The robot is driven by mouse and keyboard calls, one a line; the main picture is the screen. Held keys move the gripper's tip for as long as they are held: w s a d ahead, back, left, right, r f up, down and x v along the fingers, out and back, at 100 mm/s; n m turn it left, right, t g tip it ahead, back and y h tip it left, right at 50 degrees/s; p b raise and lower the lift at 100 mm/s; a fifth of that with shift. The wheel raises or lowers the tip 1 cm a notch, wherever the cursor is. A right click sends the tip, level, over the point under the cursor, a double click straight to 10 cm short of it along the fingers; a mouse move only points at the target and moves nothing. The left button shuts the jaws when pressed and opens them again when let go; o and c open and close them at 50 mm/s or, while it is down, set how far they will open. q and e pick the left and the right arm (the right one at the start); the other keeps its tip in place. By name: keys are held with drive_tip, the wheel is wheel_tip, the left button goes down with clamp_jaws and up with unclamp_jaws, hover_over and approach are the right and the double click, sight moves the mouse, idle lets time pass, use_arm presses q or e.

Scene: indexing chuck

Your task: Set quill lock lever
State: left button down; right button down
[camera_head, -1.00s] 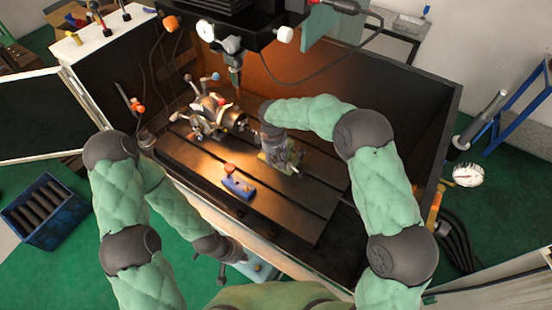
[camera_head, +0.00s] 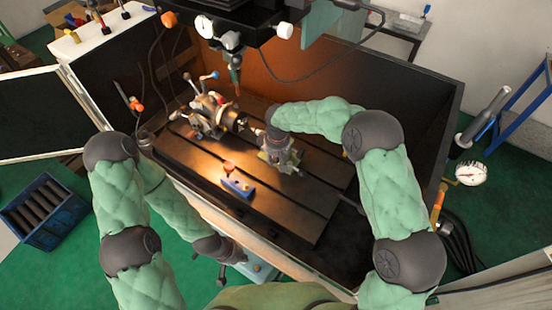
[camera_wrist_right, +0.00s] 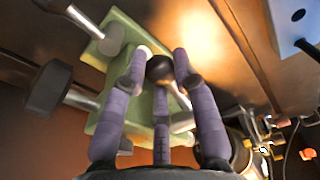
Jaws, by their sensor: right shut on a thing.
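The tailstock, a green and grey body (camera_head: 279,157), stands on the slotted machine table, right of the indexing chuck (camera_head: 229,119). In the right wrist view its green block (camera_wrist_right: 113,112) shows with several dark-knobbed levers. My right gripper (camera_head: 273,137) comes down on the tailstock from above. In the wrist view its three purple fingers (camera_wrist_right: 160,62) are shut around a black ball knob (camera_wrist_right: 159,68). The lever shaft behind the knob is mostly hidden by the fingers. My left gripper (camera_head: 222,272) is low, outside the front edge of the machine; its finger state is unclear.
A blue block with a red knob (camera_head: 238,187) lies on the table (camera_head: 300,215) in front of the tailstock. The machine head (camera_head: 235,30) with its spindle tool hangs above the chuck. The enclosure wall (camera_head: 400,105) rises at the right. The table's front right is clear.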

drive_tip(key=shift+f, duration=0.1)
drive_tip(key=c, duration=1.3)
unclamp_jaws()
drive_tip(key=shift+o, duration=0.2)
wheel_tip(320, 180, up, 12)
drive_tip(key=s, duration=0.1)
drive_tip(key=shift+s+d, duration=0.2)
drive_tip(key=shift+d, duration=0.05)
drive_tip(key=shift+c, duration=0.3)
